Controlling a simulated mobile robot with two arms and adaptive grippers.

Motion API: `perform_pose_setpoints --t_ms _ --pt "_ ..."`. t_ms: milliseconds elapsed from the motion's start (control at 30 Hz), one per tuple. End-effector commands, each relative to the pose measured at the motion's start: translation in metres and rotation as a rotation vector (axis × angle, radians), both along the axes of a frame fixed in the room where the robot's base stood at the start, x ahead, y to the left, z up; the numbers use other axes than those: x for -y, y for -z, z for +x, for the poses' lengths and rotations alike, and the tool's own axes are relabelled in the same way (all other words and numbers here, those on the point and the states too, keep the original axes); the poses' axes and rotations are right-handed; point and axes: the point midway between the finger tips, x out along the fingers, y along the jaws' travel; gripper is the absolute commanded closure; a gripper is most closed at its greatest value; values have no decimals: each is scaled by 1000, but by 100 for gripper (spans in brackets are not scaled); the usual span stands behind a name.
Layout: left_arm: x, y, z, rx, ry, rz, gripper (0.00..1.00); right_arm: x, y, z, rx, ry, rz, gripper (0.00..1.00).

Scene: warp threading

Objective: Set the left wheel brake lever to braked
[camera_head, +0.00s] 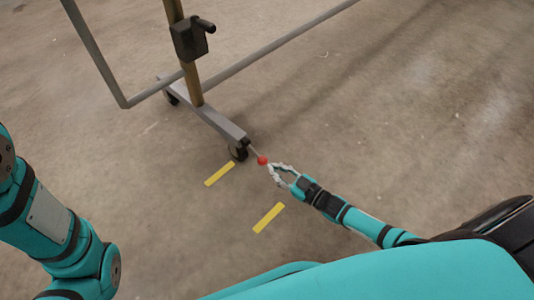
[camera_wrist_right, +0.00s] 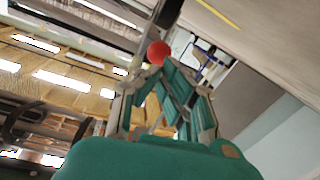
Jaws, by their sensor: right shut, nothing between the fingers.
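The brake lever ends in a red ball knob (camera_head: 262,160). It sits beside the black caster wheel (camera_head: 239,150) at the near end of the frame's grey foot. The lever's thin shaft is small, so I cannot tell its exact setting. My right gripper (camera_head: 271,169) is shut and empty, with its fingertips at or very close to the near right side of the knob. In the right wrist view the red knob (camera_wrist_right: 158,52) shows just beyond the fingertips (camera_wrist_right: 160,72). Contact is hard to tell. My left arm shows at the left edge, but its gripper is out of view.
The grey foot (camera_head: 220,124) carries a brown upright post (camera_head: 194,85) with a black crank box (camera_head: 190,40). Grey rails (camera_head: 280,47) run off from it. Two yellow floor strips (camera_head: 219,174) (camera_head: 268,217) lie near the wheel. The concrete floor to the right is clear.

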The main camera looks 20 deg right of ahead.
Motion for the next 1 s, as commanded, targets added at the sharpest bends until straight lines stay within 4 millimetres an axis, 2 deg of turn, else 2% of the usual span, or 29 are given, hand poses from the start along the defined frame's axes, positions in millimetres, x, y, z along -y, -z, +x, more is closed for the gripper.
perform_pose_setpoints --t_ms 200,400,600,1000 --pt "0 0 -1 4 0 2 45 24 -1 -44 -2 0 -1 100" --pt "0 0 -1 5 -1 1 45 40 -4 -73 0 1 1 100" --pt "0 0 -2 5 -1 2 45 47 -5 -85 3 0 1 100" --pt "0 0 -2 5 -1 2 45 47 -5 -85 4 1 1 100"
